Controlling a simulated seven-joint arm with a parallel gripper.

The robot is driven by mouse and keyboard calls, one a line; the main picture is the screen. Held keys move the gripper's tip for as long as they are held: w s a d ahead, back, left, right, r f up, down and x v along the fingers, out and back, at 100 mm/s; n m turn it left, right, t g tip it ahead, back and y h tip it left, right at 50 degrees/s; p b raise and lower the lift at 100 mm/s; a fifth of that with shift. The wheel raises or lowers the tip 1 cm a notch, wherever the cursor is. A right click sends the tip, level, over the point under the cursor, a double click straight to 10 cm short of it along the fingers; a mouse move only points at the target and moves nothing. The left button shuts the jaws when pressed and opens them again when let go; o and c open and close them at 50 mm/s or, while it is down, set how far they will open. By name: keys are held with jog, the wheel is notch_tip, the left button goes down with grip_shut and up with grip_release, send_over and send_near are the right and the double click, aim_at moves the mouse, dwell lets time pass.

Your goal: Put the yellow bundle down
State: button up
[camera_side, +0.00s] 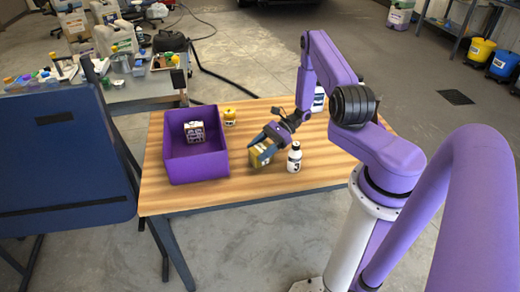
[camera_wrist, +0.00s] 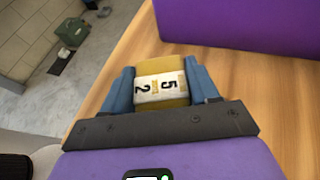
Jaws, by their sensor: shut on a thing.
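The yellow bundle (camera_side: 261,155) has a pale label band. In the wrist view the bundle (camera_wrist: 162,92) sits between the two blue fingers, and its label reads 5 and 2. My gripper (camera_side: 268,143) is shut on it, over the wooden table, right of the purple bin. In the wrist view my gripper (camera_wrist: 163,88) has a finger against each side of the bundle. I cannot tell whether the bundle touches the table or hangs just above it.
The purple bin (camera_side: 197,169) holds a pale bundle (camera_side: 194,132). A yellow jar (camera_side: 229,116) stands just right of the bin. A white bottle (camera_side: 294,158) marked 3 stands close right of my gripper; another bottle (camera_side: 318,102) is behind my arm. The table's (camera_side: 345,174) front right is clear.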

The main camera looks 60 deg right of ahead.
jog(key=o, duration=1.1)
jog(key=shift+f, duration=0.15)
